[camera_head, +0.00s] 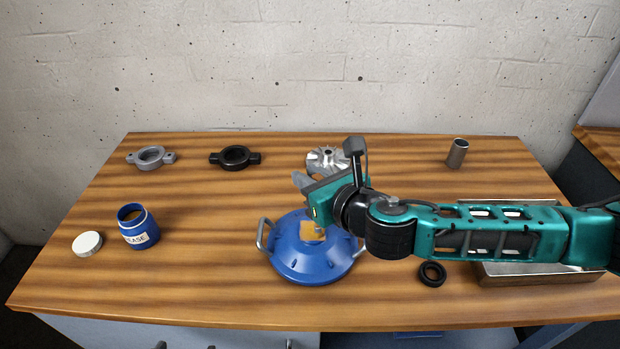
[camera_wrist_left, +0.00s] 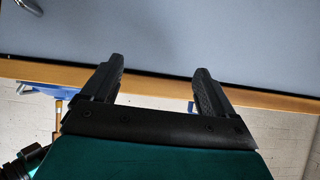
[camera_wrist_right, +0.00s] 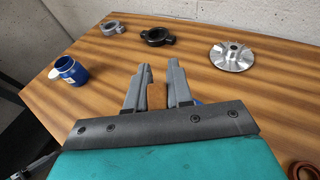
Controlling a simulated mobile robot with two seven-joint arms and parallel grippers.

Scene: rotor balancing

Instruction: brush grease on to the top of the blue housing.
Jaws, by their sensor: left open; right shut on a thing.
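The blue housing (camera_head: 290,262) sits at the front middle of the table, with a metal handle on each side. An orange-yellow patch (camera_head: 310,229) shows at its top; I cannot tell whether it is grease or the brush's tip. My right gripper (camera_head: 300,181) is over the housing's far side. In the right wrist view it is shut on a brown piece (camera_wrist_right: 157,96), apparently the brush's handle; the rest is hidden. The open blue grease pot (camera_head: 141,238) stands at the left, also in the right wrist view (camera_wrist_right: 70,76). My left gripper (camera_wrist_left: 158,67) is open and empty, below the table edge.
A white lid (camera_head: 88,243) lies beside the pot. A grey ring bracket (camera_head: 150,167), a black one (camera_head: 234,166) and a finned rotor (camera_head: 322,153) lie behind. A metal cylinder (camera_head: 458,153), black ring (camera_head: 432,284) and tray (camera_head: 515,284) are at the right.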

